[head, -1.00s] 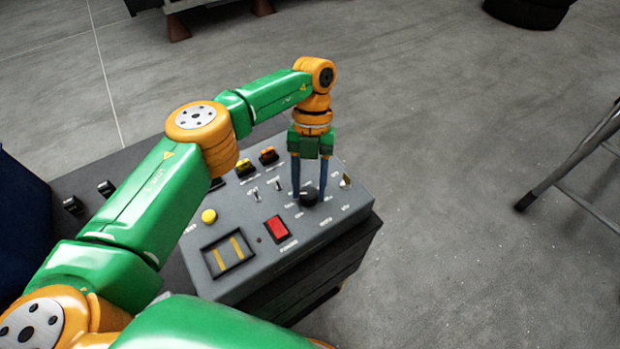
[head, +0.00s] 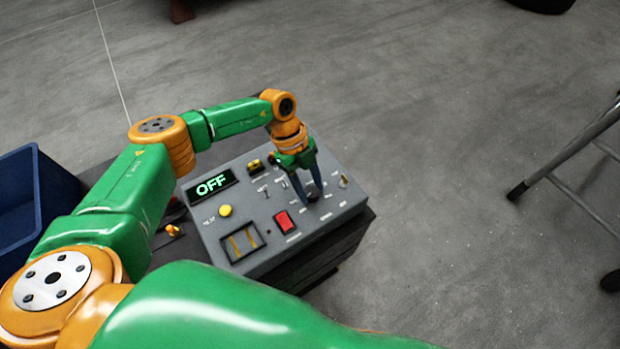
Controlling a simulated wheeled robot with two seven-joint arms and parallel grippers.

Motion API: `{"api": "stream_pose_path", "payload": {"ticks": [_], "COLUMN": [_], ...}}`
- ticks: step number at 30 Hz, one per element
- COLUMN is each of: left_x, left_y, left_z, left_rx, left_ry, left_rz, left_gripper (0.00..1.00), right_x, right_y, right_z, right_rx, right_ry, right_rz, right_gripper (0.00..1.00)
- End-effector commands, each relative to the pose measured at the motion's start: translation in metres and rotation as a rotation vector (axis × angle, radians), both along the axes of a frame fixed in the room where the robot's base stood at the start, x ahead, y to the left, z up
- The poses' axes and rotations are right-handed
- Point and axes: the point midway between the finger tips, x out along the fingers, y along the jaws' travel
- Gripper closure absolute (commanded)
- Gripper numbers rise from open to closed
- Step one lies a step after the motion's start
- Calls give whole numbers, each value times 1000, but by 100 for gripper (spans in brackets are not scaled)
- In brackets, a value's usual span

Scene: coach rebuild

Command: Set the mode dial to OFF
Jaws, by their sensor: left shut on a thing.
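The grey control panel (head: 262,262) sits on a dark cabinet below my left arm. Its small display (head: 212,185) reads OFF in green letters. The black mode dial (head: 312,196) is near the panel's right side, mostly covered by the fingers. My left gripper (head: 309,192) points down, tilted, with its two fingers shut on the dial. The dial's pointer and the small labels around it are too small or hidden to read. My right gripper is not in view.
The panel also carries a red rocker switch (head: 286,222), a yellow button (head: 225,211) and small toggles close to the fingers. A blue bin (head: 38,195) stands at the left. A metal stand (head: 570,160) is at the right, with bare floor between.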

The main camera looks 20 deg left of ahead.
Motion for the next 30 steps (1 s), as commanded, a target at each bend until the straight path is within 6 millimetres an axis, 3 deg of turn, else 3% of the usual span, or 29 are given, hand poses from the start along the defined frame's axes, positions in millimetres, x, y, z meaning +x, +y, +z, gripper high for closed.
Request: {"api": "stream_pose_path", "payload": {"ticks": [12,29,30], "left_x": [-1,0,0], "left_y": [0,0,0], "left_z": [0,1,1], "left_rx": [0,0,0], "left_ry": [-2,-3,-4], "left_rz": [181,211,210], "left_gripper": [100,100,49], "right_x": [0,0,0], "right_y": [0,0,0], "right_z": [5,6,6], "right_rx": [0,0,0], "right_ry": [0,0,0], "right_rz": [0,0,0], "right_gripper": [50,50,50]}}
